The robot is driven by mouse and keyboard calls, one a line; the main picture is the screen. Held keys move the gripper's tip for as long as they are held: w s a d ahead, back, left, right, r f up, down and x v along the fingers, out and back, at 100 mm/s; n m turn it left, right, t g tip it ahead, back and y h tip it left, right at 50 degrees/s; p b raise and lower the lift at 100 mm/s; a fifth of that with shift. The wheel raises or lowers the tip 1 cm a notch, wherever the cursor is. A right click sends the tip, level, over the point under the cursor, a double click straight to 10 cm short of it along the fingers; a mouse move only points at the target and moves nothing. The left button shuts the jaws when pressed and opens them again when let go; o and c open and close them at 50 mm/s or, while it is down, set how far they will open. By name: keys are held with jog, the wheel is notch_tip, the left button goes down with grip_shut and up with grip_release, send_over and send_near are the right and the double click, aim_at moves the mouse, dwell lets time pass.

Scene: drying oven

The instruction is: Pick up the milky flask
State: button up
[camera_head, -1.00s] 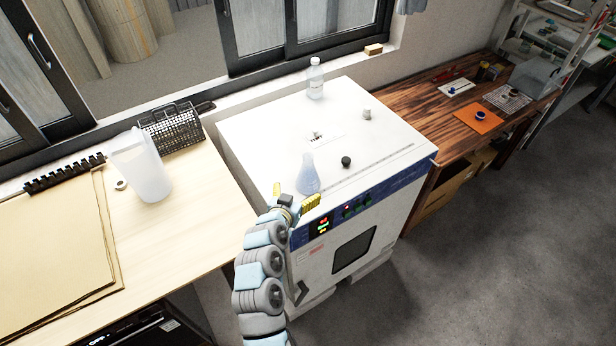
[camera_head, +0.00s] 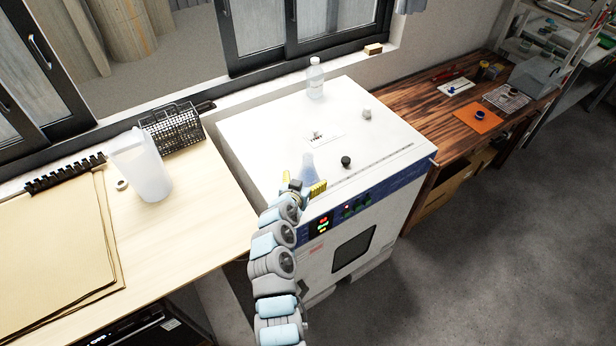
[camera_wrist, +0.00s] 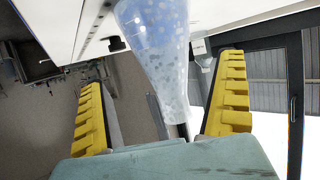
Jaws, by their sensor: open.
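The milky flask (camera_head: 308,166) is a conical, translucent pale-blue vessel standing on the white top of the drying oven (camera_head: 265,140), near its front edge. My gripper (camera_head: 303,187) is at the flask in the head view and hides its lower part. In the wrist view the flask (camera_wrist: 155,45) shows large and speckled, its wider part at the top of the picture. It lies between the lines of my two yellow fingers, which are spread apart with gaps on both sides. My gripper is open and empty; I cannot tell how far the flask reaches between the fingers.
A black knob (camera_head: 346,161) and a pale knob (camera_head: 366,113) rise from the oven top. A clear bottle (camera_head: 315,80) stands at its back. A white jug (camera_head: 145,168) and a black wire rack (camera_head: 176,128) are on the left bench. The right wooden bench (camera_head: 430,100) adjoins the oven.

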aim_at(306, 177)
jog(key=shift+x, duration=0.85)
jog(key=shift+w+a+f, duration=0.1)
jog(key=shift+w+f, duration=0.05)
jog(key=shift+w, duration=0.4)
jog(key=shift+w+f, duration=0.35)
jog(key=shift+w, duration=0.1)
jog(key=shift+w+d+f, duration=0.15)
jog(key=shift+w+d, duration=0.2)
jog(key=shift+w, duration=0.25)
jog(key=c, duration=1.4)
